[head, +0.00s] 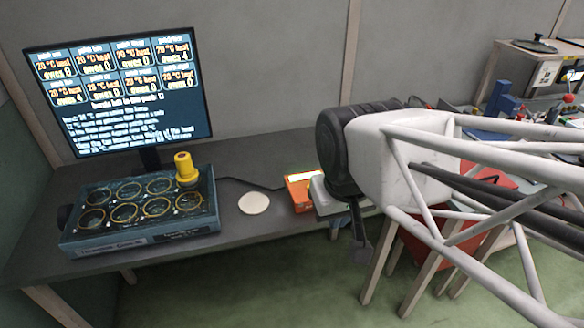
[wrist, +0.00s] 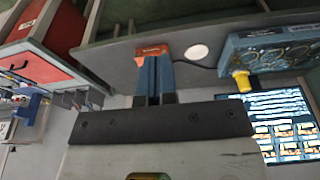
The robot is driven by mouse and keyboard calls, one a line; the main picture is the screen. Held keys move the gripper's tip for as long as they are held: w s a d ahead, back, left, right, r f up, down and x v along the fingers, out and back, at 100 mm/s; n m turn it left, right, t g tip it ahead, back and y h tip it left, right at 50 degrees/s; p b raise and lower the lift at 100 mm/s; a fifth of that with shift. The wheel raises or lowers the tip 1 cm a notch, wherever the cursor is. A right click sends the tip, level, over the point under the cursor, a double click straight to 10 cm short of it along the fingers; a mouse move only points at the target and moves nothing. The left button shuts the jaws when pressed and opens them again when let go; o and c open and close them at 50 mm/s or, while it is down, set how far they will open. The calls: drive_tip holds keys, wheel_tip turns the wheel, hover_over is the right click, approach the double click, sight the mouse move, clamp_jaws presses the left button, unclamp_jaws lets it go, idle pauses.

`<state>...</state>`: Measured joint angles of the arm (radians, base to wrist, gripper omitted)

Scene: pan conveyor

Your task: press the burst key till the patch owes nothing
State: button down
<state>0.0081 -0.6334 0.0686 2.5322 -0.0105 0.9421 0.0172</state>
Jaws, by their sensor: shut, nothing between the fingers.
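The orange box (head: 300,192) sits on the bench right of centre, with a lit strip on top and a grey part at its right side. I cannot make out a separate burst key on it. My gripper (head: 361,252) is at the right of this box in the head view. In the wrist view my gripper (wrist: 153,60) has its blue fingers together and empty, pointing toward the orange box (wrist: 152,50); contact cannot be told. The monitor (head: 120,95) lists several patches at about 20 °C; most seem to owe 0, one or two seem to owe 4, but the text is blurred.
A dark case (head: 140,212) with several ringed wells stands on the left of the bench. A yellow knobbed piece (head: 186,170) stands at its back right corner. A pale disc (head: 254,203) lies between case and orange box. A red cabinet (wrist: 50,45) is at left in the wrist view.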

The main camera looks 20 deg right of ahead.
drive_tip(key=shift+w, duration=0.1)
idle(0.7)
drive_tip(key=w+f+m+y, duration=0.2)
drive_tip(key=w+m, duration=0.2)
drive_tip(key=w, duration=0.5)
drive_tip(key=w+f+m+y, duration=0.25)
drive_tip(key=w+m, duration=0.25)
drive_tip(key=w, duration=0.4)
drive_tip(key=w+d+f+m+t, duration=0.1)
drive_tip(key=w+d+f+m, duration=0.1)
drive_tip(key=w, duration=0.3)
drive_tip(key=w+d+f+m+t+y, duration=0.1)
drive_tip(key=w+d+f+m, duration=0.2)
drive_tip(key=w+m, duration=0.1)
drive_tip(key=w+d+f+m+t+y, duration=0.1)
drive_tip(key=w+d+f+m+t, duration=0.1)
drive_tip(key=w, duration=0.4)
drive_tip(key=shift+d+f+m, duration=0.55)
drive_tip(key=shift+d+m, duration=0.15)
drive_tip(key=shift+m, duration=0.1)
drive_tip(key=shift+w+f, duration=0.1)
drive_tip(key=shift+f, duration=4.3)
